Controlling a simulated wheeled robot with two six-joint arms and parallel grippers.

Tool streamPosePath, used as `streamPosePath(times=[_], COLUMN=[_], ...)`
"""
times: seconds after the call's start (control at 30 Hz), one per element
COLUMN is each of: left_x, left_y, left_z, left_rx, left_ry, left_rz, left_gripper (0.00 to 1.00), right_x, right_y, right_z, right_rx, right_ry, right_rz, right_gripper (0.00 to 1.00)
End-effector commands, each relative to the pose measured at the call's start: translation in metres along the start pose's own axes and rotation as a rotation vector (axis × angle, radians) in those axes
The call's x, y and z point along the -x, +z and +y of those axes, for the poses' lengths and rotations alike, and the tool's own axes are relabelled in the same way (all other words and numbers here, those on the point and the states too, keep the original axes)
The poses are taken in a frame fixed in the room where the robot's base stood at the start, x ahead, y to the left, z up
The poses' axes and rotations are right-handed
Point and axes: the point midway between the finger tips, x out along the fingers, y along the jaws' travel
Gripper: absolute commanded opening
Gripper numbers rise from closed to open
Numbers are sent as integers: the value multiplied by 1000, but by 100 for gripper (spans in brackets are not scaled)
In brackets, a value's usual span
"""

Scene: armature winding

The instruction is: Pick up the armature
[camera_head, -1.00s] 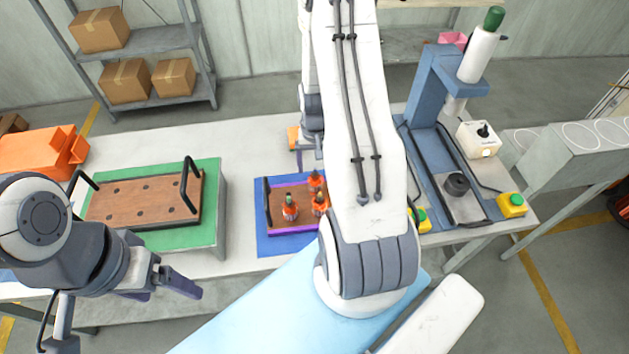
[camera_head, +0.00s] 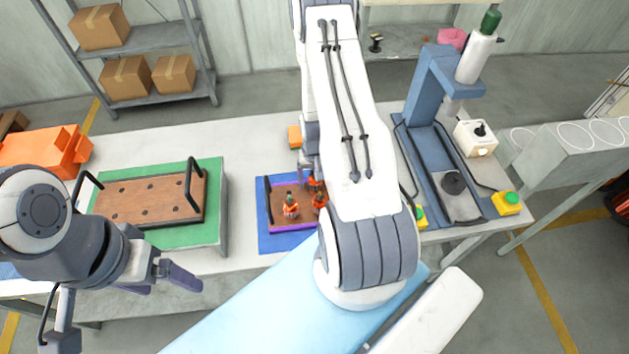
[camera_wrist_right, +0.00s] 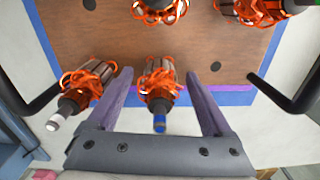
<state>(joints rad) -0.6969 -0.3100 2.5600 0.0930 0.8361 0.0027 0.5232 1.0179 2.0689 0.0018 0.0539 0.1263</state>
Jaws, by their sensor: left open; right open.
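Several armatures with orange windings stand on a brown tray (camera_head: 278,222) with a purple edge, on a blue mat (camera_head: 264,243). One has a green tip (camera_head: 291,206); another armature (camera_head: 319,201) stands to its right. In the right wrist view, a blue-tipped armature (camera_wrist_right: 160,82) lies between the fingers of my open right gripper (camera_wrist_right: 160,92), with gaps on both sides. A white-tipped armature (camera_wrist_right: 88,84) is just left of the fingers. In the head view, my right arm partly hides the tray. My left gripper (camera_head: 168,284) is open and empty, in front of the table.
A brown board with holes and black handles (camera_head: 150,200) lies on a green mat (camera_head: 205,232) at left. The tray's black handles (camera_wrist_right: 292,95) flank my right gripper. A blue press (camera_head: 425,90) and yellow button boxes (camera_head: 507,203) stand at right.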

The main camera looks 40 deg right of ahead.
Motion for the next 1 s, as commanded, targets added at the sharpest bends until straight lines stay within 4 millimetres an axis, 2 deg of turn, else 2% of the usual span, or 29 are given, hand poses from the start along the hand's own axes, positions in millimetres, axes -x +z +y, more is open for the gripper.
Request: streamPosePath(times=[0.03,0.17,0.2,0.23,0.67,0.87,1.0], left_x=[0,0,0,0,-2,-8,-14], left_y=[0,0,0,0,0,0,1], left_z=[0,0,0,0,0,-1,-1], left_rx=[0,0,0,0,0,0,0], left_ry=[0,0,0,0,0,0,0], left_rz=[0,0,0,0,0,0,0], left_gripper=[85,85,85,85,85,85,85], right_x=[0,0,0,0,6,27,49], right_y=[0,0,0,0,-1,-1,-2], right_z=[0,0,0,0,0,0,0], right_rx=[0,0,0,0,-1,0,0], right_ry=[0,0,0,0,0,0,-1], right_rz=[0,0,0,0,1,4,5], right_gripper=[73,23,8,0,0,0,0])
